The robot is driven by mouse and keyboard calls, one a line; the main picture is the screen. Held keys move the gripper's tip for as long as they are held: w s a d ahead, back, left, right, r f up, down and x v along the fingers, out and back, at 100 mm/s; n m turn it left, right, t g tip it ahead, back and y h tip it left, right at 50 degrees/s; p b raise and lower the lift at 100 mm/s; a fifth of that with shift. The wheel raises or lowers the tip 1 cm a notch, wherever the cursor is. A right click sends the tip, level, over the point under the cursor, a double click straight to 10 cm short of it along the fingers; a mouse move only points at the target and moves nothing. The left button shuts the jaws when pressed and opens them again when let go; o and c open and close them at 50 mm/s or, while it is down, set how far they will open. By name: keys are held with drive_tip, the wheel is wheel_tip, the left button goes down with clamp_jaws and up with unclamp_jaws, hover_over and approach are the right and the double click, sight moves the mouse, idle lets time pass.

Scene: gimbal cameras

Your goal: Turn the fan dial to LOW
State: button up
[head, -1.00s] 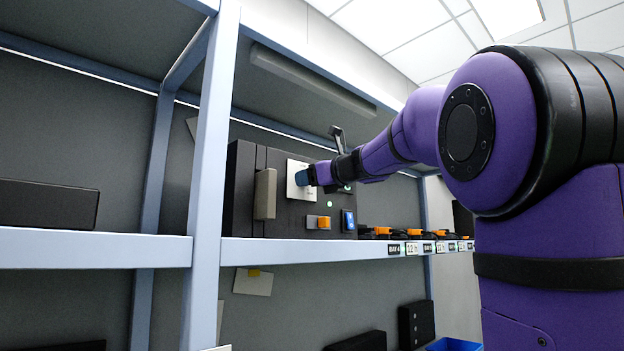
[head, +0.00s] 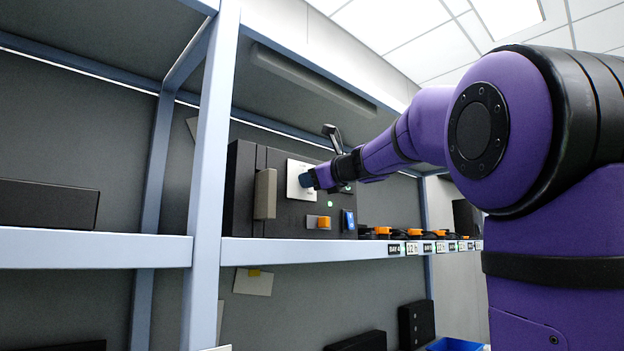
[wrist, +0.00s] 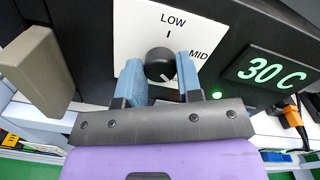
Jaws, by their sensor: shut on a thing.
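The fan dial (wrist: 160,65) is a round black knob on a white plate (wrist: 125,20). The plate has LOW at its top, with a tick below, and MID at its right; lower markings are partly hidden by the knob and my fingers. My gripper (wrist: 160,76) has its two blue fingertips closed on either side of the knob. I cannot clearly tell where the knob's pointer is. In the head view my gripper (head: 307,180) reaches the plate (head: 296,170) from the right, and the knob is hidden behind the fingers.
The black cabinet (head: 240,155) stands on a shelf (head: 270,252). It has a beige handle (head: 265,194), a green light (head: 330,204), an orange switch (head: 323,222) and a display (wrist: 275,70) reading 30 C. Orange-and-black items (head: 415,232) lie right of it. A shelf post (head: 205,180) rises at left.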

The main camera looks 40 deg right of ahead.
drive_tip(key=n, duration=2.4)
drive_tip(key=shift+f+n+h, duration=0.3)
drive_tip(key=shift+n, duration=0.1)
drive_tip(key=o, duration=0.9)
drive_tip(key=shift+o, duration=0.2)
drive_tip(key=shift+r, duration=0.1)
drive_tip(key=s, duration=1)
drive_tip(key=shift+s+d, duration=0.3)
drive_tip(key=shift+s, duration=0.1)
